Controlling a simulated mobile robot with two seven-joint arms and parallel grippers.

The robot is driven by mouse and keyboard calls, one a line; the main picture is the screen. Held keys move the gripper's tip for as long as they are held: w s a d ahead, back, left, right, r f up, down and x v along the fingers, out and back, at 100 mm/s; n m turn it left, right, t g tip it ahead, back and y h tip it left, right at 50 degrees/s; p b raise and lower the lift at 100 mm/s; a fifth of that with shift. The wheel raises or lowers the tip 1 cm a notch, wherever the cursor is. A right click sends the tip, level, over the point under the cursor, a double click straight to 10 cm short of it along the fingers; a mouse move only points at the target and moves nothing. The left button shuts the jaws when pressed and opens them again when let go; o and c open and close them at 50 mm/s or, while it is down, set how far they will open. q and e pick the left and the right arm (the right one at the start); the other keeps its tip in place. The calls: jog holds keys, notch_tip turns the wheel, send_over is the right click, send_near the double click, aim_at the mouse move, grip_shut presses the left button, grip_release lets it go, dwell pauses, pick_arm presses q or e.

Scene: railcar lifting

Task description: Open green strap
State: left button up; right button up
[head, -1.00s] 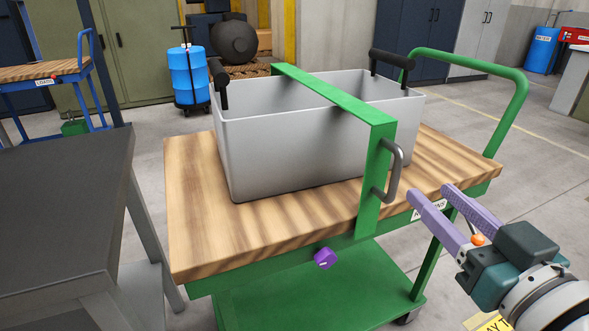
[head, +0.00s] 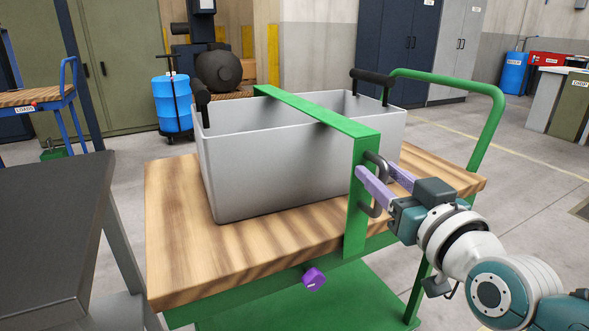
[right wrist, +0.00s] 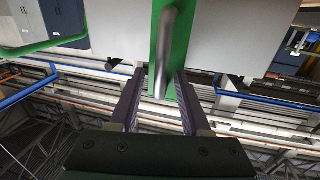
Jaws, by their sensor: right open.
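The green strap (head: 318,112) lies across the top of a grey bin (head: 275,170) and runs down the bin's near side to the cart edge. A dark grey handle (head: 376,210) stands out from the strap's upright part. My right gripper (head: 375,168) is open at this handle, its purple fingers on either side of it in the head view. In the right wrist view the handle (right wrist: 165,55) appears ahead of and between the open fingers (right wrist: 157,88), with the strap (right wrist: 178,45) behind it. Contact cannot be told. My left gripper is not in view.
The bin stands on a wood-topped green cart (head: 180,235) with a purple knob (head: 313,279) at its front edge. A dark table (head: 50,215) is at the left. A blue barrel (head: 173,102) stands behind. The floor right of the cart is clear.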

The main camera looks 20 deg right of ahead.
grip_shut()
dwell(1.4)
